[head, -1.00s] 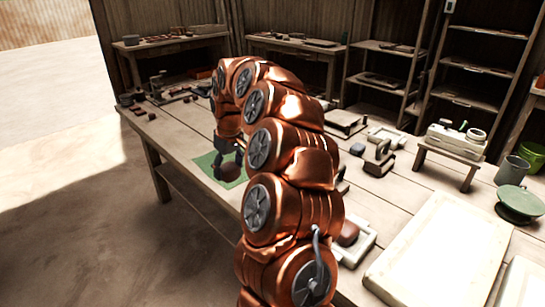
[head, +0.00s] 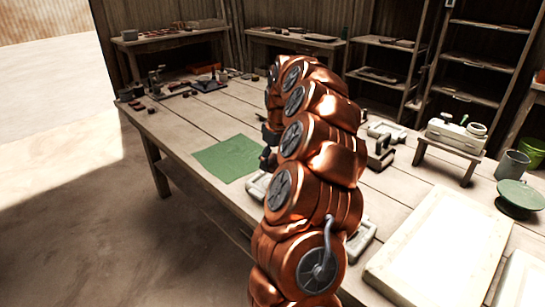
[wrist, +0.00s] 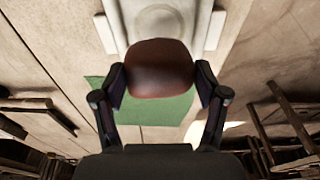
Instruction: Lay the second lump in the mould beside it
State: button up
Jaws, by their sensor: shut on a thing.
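My gripper (wrist: 160,82) is shut on a reddish-brown lump (wrist: 158,62), one finger on each side of it in the wrist view. A pale mould (wrist: 193,33) with a rounded hollow lies beyond the lump in that view. The lump overlaps the mould's near part, and I cannot tell the height between them. In the head view a corner of a pale mould (head: 256,187) shows left of my arm, and part of another pale mould (head: 362,240) shows on its right. My arm hides the held lump and most of both moulds there.
The green mat (head: 226,157) lies bare on the table. A dark-handled press tool (head: 380,155) stands right of my arm. A large pale slab (head: 440,245), a small stand (head: 455,143) and a green turntable (head: 520,197) occupy the right side.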

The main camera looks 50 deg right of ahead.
aim_at(277, 167)
jog(key=shift+f+b, duration=0.85)
jog(key=shift+f, duration=1.7)
jog(key=o, duration=1.4)
jog(key=r, duration=0.4)
jog(key=s+r, duration=0.1)
jog(key=r, duration=0.7)
jog(key=shift+s, duration=0.4)
jog(key=shift+f, duration=0.1)
